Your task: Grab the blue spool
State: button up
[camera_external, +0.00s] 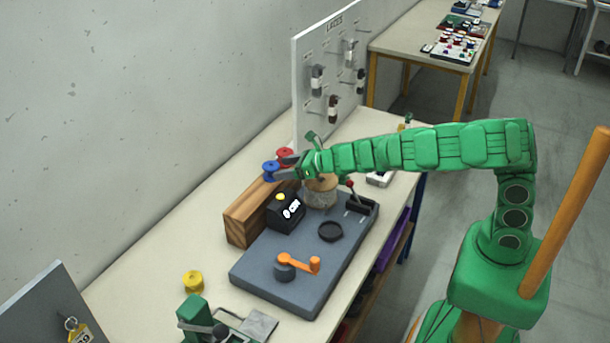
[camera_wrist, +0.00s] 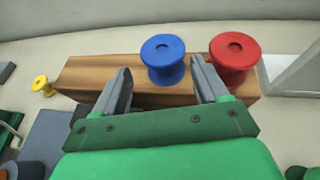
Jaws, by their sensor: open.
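The blue spool (camera_wrist: 163,58) stands upright on a wooden block (camera_wrist: 92,72) in the wrist view. In the external view the blue spool (camera_external: 270,170) is at the tip of my gripper (camera_external: 283,168). My gripper (camera_wrist: 157,84) is open, with one finger to the left of the blue spool and the other to its right. The spool shows between and slightly beyond the fingertips. I cannot tell whether either finger touches it.
A red spool (camera_wrist: 234,57) stands on the same block, close beside the right finger. A yellow spool (camera_external: 193,281) stands on the table, apart. A black box with a yellow button (camera_external: 287,212) and a grey board with an orange crank (camera_external: 300,262) lie in front of the block.

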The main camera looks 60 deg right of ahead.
aim_at(276, 166)
jog(key=shift+d+x, duration=0.2)
jog(key=shift+x, duration=2.4)
jog(key=shift+w+r, duration=0.15)
jog(key=shift+w, duration=0.05)
jog(key=c, duration=0.7)
jog(key=shift+c, duration=0.2)
jog(key=shift+r, duration=0.1)
